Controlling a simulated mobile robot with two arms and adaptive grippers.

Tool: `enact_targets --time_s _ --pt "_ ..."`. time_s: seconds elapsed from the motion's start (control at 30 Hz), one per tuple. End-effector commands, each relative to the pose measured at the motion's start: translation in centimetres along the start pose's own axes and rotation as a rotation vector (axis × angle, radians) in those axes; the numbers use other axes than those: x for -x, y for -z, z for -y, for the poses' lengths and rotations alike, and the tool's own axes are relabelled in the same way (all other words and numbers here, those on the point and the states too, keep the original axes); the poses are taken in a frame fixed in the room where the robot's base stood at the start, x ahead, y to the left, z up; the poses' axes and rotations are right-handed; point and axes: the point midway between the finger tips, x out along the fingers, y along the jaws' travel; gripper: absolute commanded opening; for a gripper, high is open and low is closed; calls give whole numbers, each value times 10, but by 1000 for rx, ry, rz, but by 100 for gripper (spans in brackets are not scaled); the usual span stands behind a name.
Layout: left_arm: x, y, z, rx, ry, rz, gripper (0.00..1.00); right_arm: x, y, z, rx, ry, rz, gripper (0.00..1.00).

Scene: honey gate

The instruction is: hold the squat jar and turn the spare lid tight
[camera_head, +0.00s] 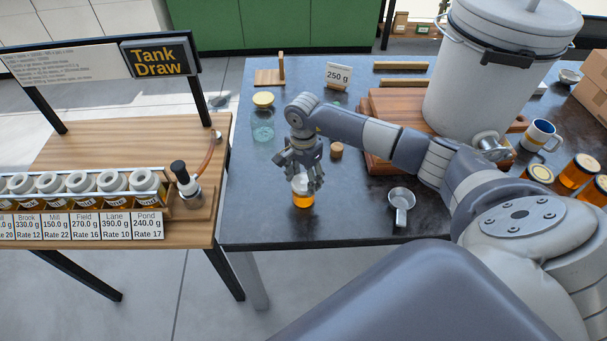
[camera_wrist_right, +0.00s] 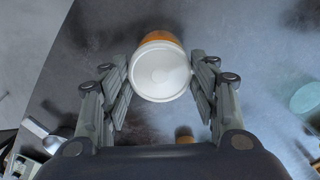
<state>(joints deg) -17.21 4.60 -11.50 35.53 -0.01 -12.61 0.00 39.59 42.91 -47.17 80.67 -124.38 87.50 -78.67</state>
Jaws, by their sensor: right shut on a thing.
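A small squat jar (camera_head: 303,200) with amber honey stands upright on the dark table, near its left front part. A white lid (camera_wrist_right: 160,72) sits on top of it; the lid's upper face fills the space between my fingers in the right wrist view. My right gripper (camera_head: 300,180) reaches down from above, its fingers shut on the lid's sides. The fingers hide much of the lid in the head view, and I cannot tell how tightly it sits. The jar's amber side (camera_wrist_right: 158,37) shows past the lid. My left gripper is not in view.
A cork (camera_head: 336,150) and a metal scoop (camera_head: 401,202) lie right of the jar. A large white tank (camera_head: 480,85) stands back right. A wooden stand (camera_head: 130,150) with several white-capped jars is at left.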

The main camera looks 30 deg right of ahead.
Motion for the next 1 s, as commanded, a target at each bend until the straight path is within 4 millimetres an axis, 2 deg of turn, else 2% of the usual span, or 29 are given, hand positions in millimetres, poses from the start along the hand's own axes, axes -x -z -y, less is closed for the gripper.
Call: enact_targets --time_s 0.17,0.2,0.27,0.3,0.7,1.0 --pt "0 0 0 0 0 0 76 -3 0 0 0 -1 0 30" --pt "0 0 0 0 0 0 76 -3 0 0 0 0 0 62" --pt "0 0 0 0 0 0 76 -3 0 0 0 0 0 76" --pt "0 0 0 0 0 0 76 -3 0 0 0 0 0 79" --pt "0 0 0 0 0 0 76 -2 0 0 0 1 0 79" --pt "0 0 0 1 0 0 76 8 1 1 0 1 0 79"
